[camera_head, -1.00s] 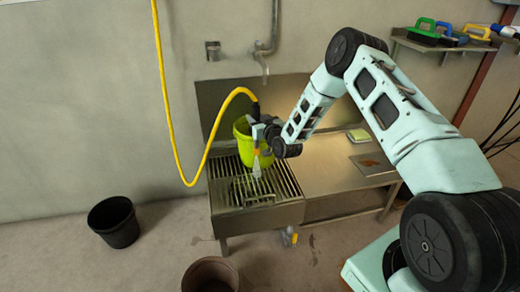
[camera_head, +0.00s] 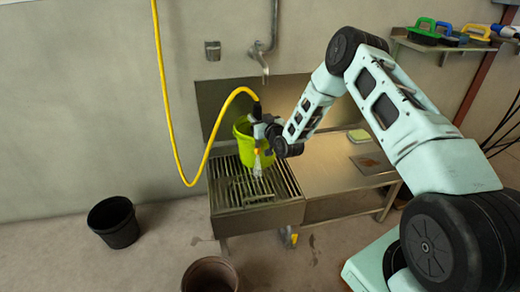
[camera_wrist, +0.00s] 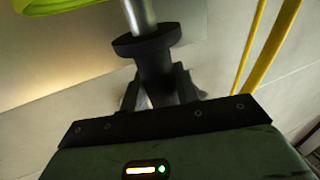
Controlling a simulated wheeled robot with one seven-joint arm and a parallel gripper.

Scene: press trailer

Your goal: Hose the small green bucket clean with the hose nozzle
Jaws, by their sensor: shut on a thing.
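The small green bucket (camera_head: 244,143) stands at the back of the slatted drain grate. Part of its right side is hidden by my gripper (camera_head: 263,130), and its edge shows at the top left of the wrist view (camera_wrist: 50,5). My gripper is shut on the hose nozzle, whose black collar and metal tube show in the wrist view (camera_wrist: 146,45). The nozzle is in front of the bucket's right side; I cannot tell if they touch. A small pale, blurred streak (camera_head: 257,166) shows below it, perhaps spray. The inside of the bucket is mostly hidden.
The yellow hose (camera_head: 164,82) hangs in a loop left of the grate (camera_head: 226,190). A steel counter (camera_head: 325,175) adjoins on the right. A black bucket (camera_head: 114,222) and a brown bucket (camera_head: 210,276) stand on the floor. A shelf (camera_head: 440,45) holds brushes.

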